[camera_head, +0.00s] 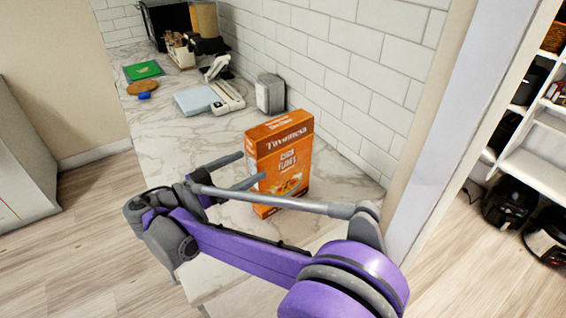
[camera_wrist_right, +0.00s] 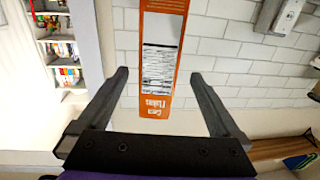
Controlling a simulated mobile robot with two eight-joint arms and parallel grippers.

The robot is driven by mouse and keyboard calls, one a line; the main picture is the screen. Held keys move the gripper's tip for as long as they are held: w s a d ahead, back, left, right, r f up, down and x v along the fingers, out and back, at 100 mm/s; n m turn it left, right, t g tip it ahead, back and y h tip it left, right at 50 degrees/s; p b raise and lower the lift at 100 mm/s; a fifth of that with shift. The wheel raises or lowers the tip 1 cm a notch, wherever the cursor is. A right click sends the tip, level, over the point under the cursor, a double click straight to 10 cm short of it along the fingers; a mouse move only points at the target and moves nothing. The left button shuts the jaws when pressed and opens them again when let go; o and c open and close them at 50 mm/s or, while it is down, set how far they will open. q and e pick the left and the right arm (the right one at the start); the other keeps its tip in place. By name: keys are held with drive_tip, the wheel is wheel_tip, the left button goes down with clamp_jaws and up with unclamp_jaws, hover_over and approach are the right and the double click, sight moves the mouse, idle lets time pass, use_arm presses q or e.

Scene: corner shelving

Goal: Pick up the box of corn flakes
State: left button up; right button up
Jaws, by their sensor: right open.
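The orange corn flakes box (camera_head: 284,140) stands upright on the marble counter (camera_head: 180,128), close to the white tiled wall. My right gripper (camera_head: 253,166) is open, with its two fingers pointing at the box's left side. One finger overlaps the lower part of the box in the head view. In the right wrist view the narrow orange side of the box (camera_wrist_right: 160,50), with a white printed panel, shows centred between the open fingers. I cannot tell whether the fingertips reach past the box's edges. My right forearm hides the counter in front of the box. My left gripper is not in view.
A grey canister (camera_head: 270,93) stands behind the box by the wall. A white scale-like device (camera_head: 210,97), a green board (camera_head: 143,70) and a brown round board (camera_head: 142,87) lie farther back. Shelving (camera_head: 540,140) stands at the right, past a wall edge. The counter's left part is clear.

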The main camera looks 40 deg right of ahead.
sight(251, 165)
drive_tip(key=d, duration=0.3)
drive_tip(key=shift+s+d+r, duration=0.1)
drive_tip(key=shift+s+d, duration=0.1)
drive_tip(key=shift+d, duration=0.2)
drive_tip(key=shift+d+r+p, duration=0.1)
drive_tip(key=shift+d+p, duration=0.2)
drive_tip(key=shift+d, duration=2.85)
clamp_jaws()
